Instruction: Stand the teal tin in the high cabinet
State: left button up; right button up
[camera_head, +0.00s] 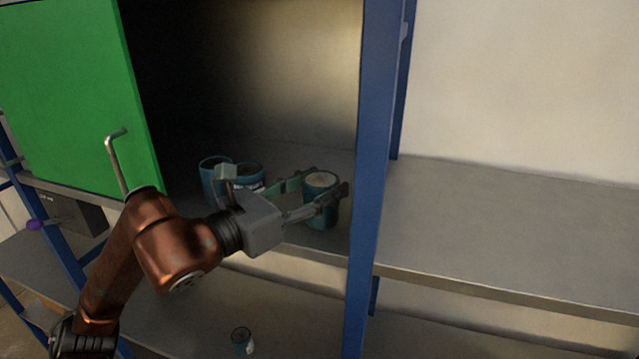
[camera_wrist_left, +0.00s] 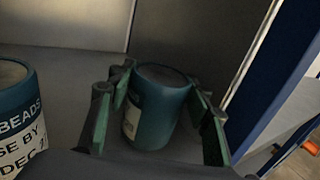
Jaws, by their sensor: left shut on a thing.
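My left gripper (camera_head: 322,188) reaches into the open cabinet and is shut on a teal tin (camera_head: 319,214), with one finger on each side. The tin is upright, near the cabinet's right post. In the left wrist view the tin (camera_wrist_left: 158,112) stands between the green finger pads, its pale label turned to the left. I cannot tell whether its base touches the cabinet floor (camera_head: 290,152). My right gripper is not in view.
Two other teal tins, one at the left (camera_head: 207,180) and one beside it (camera_head: 250,172), stand in the cabinet left of the held tin. The green door (camera_head: 70,90) is open at the left. A blue post (camera_head: 370,130) is close on the right. A small tin (camera_head: 241,340) sits on the lower shelf.

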pick_arm(q)
jog(key=o, duration=0.9)
jog(key=shift+f, duration=0.1)
jog(key=o, duration=0.4)
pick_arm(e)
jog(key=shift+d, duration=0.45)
pick_arm(q)
jog(key=shift+o, duration=0.2)
jog(key=shift+r, duration=0.2)
jog(key=b+v, duration=0.4)
jog(key=v, duration=0.8)
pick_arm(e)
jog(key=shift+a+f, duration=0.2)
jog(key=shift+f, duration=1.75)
